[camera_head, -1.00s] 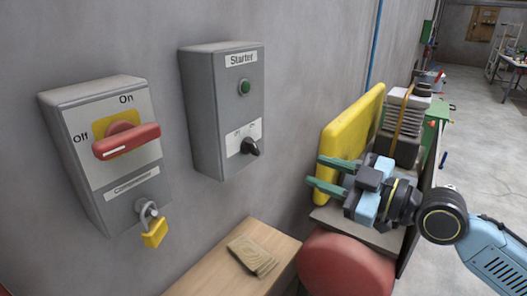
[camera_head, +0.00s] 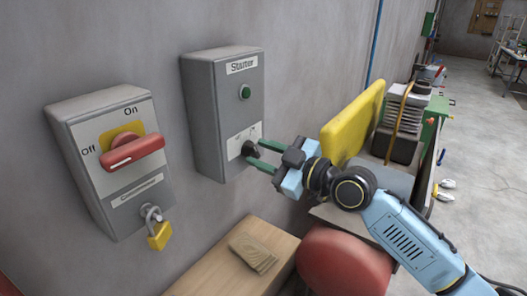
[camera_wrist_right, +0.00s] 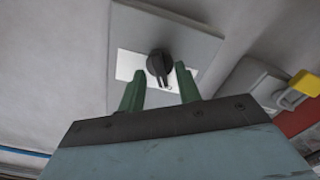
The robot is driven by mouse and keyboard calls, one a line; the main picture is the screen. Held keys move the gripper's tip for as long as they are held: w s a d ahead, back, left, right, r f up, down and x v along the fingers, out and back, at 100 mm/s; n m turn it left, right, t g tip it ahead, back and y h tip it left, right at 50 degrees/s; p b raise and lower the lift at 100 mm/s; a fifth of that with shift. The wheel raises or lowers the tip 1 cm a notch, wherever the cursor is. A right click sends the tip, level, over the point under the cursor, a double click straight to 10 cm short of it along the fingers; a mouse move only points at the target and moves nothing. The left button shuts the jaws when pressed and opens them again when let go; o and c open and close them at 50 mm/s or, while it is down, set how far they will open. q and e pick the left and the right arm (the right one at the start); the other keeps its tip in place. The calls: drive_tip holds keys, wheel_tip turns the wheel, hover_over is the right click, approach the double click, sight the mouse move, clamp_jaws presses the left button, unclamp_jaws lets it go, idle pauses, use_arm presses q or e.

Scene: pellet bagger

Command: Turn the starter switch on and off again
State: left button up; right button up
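The grey starter box (camera_head: 207,120) is on the wall, with a "Starter" label and a green button (camera_head: 244,92). Its black rotary switch (camera_head: 250,150) sits low on the front; in the right wrist view the switch (camera_wrist_right: 159,66) lies just beyond and between the fingertips. My right gripper (camera_head: 256,155) is open, its green fingers pointing at the switch. The right wrist view shows the fingers (camera_wrist_right: 156,82) apart with a gap to the knob on each side; whether they overlap it in depth I cannot tell. My left gripper is not in view.
A grey box with a red On/Off handle (camera_head: 132,155) and a yellow padlock (camera_head: 158,236) is left of the starter. A yellow panel (camera_head: 350,125) stands to the right.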

drive_tip(key=shift+a, duration=0.1)
drive_tip(key=shift+c, duration=0.4)
clamp_jaws()
drive_tip(key=shift+m, duration=0.3)
drive_tip(key=m, duration=0.2)
drive_tip(key=shift+w+m, duration=0.1)
drive_tip(key=shift+m, duration=0.3)
drive_tip(key=m+p, duration=0.1)
drive_tip(key=m, duration=0.1)
drive_tip(key=shift+m, duration=0.4)
drive_tip(key=m+p, duration=0.1)
drive_tip(key=m, duration=0.4)
drive_tip(key=shift+m+p, duration=0.3)
drive_tip(key=shift+p, duration=0.1)
